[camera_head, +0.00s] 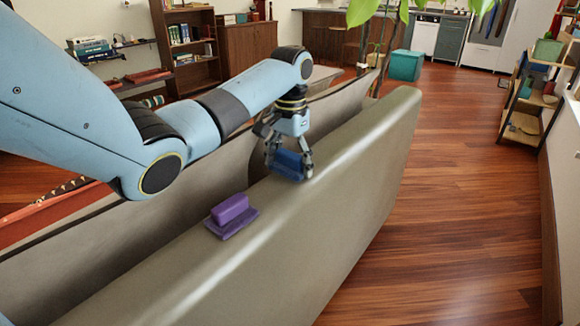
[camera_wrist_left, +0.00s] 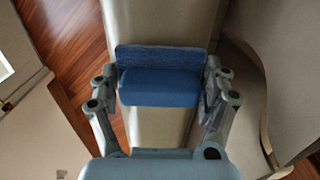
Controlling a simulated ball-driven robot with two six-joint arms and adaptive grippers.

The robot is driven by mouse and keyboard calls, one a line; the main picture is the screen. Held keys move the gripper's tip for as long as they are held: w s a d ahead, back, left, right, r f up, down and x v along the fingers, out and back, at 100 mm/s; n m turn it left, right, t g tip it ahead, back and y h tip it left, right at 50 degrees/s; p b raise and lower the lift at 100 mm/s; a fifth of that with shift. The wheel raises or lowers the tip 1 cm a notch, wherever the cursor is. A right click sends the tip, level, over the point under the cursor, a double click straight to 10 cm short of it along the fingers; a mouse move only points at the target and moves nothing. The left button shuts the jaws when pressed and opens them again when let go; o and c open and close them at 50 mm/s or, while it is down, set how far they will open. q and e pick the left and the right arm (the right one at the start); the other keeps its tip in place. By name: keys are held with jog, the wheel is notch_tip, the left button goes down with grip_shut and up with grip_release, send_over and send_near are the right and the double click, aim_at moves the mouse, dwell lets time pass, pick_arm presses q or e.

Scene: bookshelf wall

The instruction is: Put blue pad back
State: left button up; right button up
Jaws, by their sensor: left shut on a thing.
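The blue pad (camera_head: 289,163) is a blue block with a wider, flat blue base. My left gripper (camera_head: 289,165) is shut on it at the top of the beige sofa back (camera_head: 330,140). In the left wrist view the blue pad (camera_wrist_left: 160,77) sits between the two fingers of the left gripper (camera_wrist_left: 161,88), one at each end. I cannot tell whether the pad touches the sofa back. A purple pad (camera_head: 231,213) of similar shape rests on the same ledge, nearer to me. My right gripper is not in view.
The sofa seat side lies left of the back. Open wooden floor (camera_head: 450,220) is on the right. A wooden shelf (camera_head: 528,105) stands by the right wall. A teal box (camera_head: 406,65) and a leafy plant (camera_head: 366,10) are farther back. Bookshelves (camera_head: 190,45) stand at the back left.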

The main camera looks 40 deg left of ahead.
aim_at(291, 154)
pick_arm(q)
jog(key=shift+f, duration=0.5)
jog(key=o, duration=1.5)
notch_tip(291, 154, up, 12)
jog(key=shift+w+r+p, duration=0.1)
jog(key=shift+p, duration=0.75)
